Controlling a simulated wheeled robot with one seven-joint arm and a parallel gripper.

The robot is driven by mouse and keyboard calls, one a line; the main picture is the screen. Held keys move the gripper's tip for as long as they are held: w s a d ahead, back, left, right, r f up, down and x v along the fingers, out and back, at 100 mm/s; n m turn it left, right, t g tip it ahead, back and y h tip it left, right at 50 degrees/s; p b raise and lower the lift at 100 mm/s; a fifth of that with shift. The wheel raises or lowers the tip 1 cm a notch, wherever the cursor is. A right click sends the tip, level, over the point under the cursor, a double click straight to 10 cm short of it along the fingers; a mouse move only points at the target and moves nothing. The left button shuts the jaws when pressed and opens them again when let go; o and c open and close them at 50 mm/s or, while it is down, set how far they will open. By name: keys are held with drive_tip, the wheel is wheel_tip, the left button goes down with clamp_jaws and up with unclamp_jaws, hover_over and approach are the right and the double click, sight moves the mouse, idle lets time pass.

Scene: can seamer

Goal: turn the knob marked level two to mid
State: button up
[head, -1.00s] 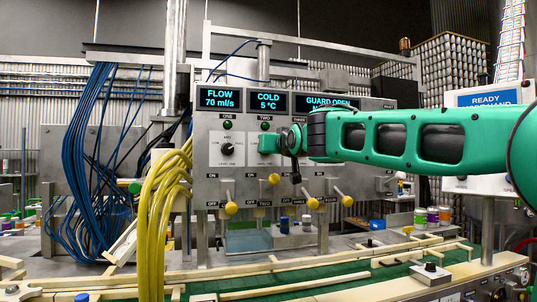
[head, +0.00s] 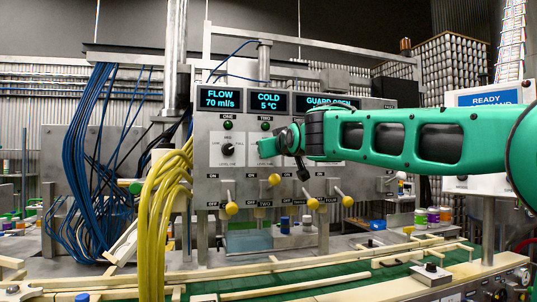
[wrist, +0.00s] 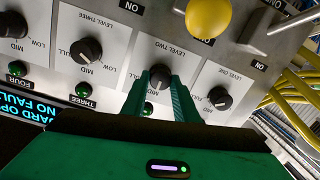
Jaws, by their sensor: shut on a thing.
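The level two knob (wrist: 160,76) is a black dial on a white plate on the steel panel. In the wrist view it sits between the green fingertips of my gripper (wrist: 161,80), under the printed words LEVEL TWO. The fingers are shut on its sides. The finger ends and the gripper body cover part of its scale, and I cannot tell exactly where its pointer stands. In the head view my gripper (head: 273,146) is at the level two plate (head: 256,157) and hides the knob.
The level one knob (wrist: 220,97) and level three knob (wrist: 86,50) flank it closely. A yellow lever ball (wrist: 208,17) is near the fingers. More yellow-tipped levers (head: 232,208) stick out below. Yellow hoses (head: 165,205) hang to the left. A green lamp (head: 265,127) is above the plate.

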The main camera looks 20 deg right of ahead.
drive_tip(key=o, duration=1.1)
drive_tip(key=shift+f, duration=0.2)
drive_tip(key=shift+r, duration=0.1)
drive_tip(key=s, duration=1)
drive_tip(key=shift+s+d+r, duration=0.15)
drive_tip(key=shift+s+r, duration=0.05)
drive_tip(key=shift+s, duration=0.1)
